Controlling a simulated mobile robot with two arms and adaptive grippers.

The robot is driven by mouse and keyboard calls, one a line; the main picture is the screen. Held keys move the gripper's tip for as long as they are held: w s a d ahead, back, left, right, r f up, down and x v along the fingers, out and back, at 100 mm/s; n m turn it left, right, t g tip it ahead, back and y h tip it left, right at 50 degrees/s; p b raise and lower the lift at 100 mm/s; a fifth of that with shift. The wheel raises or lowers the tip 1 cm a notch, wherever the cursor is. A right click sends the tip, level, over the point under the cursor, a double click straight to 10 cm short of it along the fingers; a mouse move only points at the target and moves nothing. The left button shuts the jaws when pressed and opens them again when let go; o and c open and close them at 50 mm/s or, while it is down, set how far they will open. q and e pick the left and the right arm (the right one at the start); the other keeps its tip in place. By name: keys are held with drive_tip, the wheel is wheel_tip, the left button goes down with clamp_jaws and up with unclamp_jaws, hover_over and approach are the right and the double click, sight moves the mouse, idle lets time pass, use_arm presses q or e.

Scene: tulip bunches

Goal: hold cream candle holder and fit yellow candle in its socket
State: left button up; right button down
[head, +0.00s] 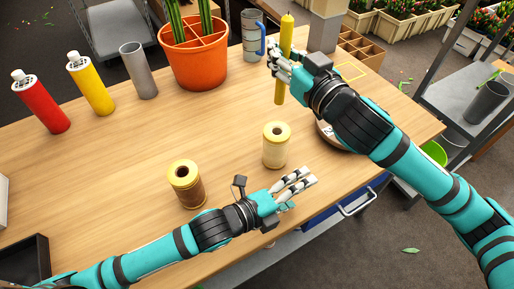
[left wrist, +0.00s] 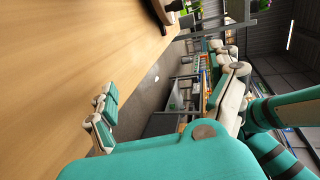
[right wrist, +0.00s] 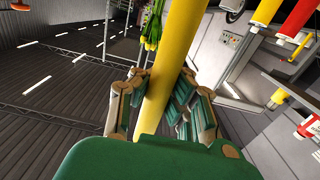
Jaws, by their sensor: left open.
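The yellow candle (head: 280,92) is upright above the far right part of the table. My right gripper (head: 281,66) is shut on it, and the candle also runs between the fingers in the right wrist view (right wrist: 171,65). A cream, spool-shaped piece with a yellow top and a dark hole (head: 275,153) stands upright on the table, and looks like the cream candle holder. My left gripper (head: 307,179) is open and empty near the table's front edge, below and right of that piece, apart from it. Its spread fingers show in the left wrist view (left wrist: 165,95).
A similar brown spool-shaped piece (head: 187,190) stands to the left. A round dish (head: 325,134) is partly hidden behind my right arm. An orange pot (head: 194,60), grey mug (head: 252,38), grey cylinder (head: 139,72), and yellow (head: 92,85) and red (head: 42,103) cans stand farther back. The table's left middle is clear.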

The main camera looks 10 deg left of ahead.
sight(267, 158)
use_arm(q)
drive_tip(key=w+a+m+t, duration=0.1)
drive_tip(key=w+a+m+y, duration=0.1)
drive_tip(key=a+m, duration=0.1)
drive_tip(key=w+a+r+m+t, duration=0.1)
drive_tip(key=w+m, duration=0.1)
drive_tip(key=shift+a+t, duration=0.25)
drive_tip(key=shift+t, duration=0.05)
drive_tip(key=w+a+r+m+t, duration=0.1)
drive_tip(key=m, duration=0.1)
drive_tip(key=w+a+r+m+t, duration=0.1)
drive_tip(key=a+m, duration=0.1)
drive_tip(key=m, duration=0.1)
drive_tip(key=w+a+r+m, duration=0.1)
drive_tip(key=m, duration=0.2)
drive_tip(key=shift+a+r+t+y, duration=0.2)
drive_tip(key=shift+a+t+y, duration=0.15)
drive_tip(key=shift+t+y, duration=0.05)
drive_tip(key=shift+w+a+r+m, duration=0.15)
drive_tip(key=shift+w+a+m, duration=0.1)
drive_tip(key=shift+m, duration=0.35)
wheel_tip(267, 158, down, 8)
drive_tip(key=shift+r, duration=0.15)
drive_tip(key=x, duration=0.7)
drive_tip(key=shift+w+d+r, duration=0.1)
drive_tip(key=shift+w+r, duration=0.05)
drive_tip(key=shift+w, duration=0.05)
drive_tip(key=c, duration=1.5)
drive_tip(key=shift+o, duration=0.2)
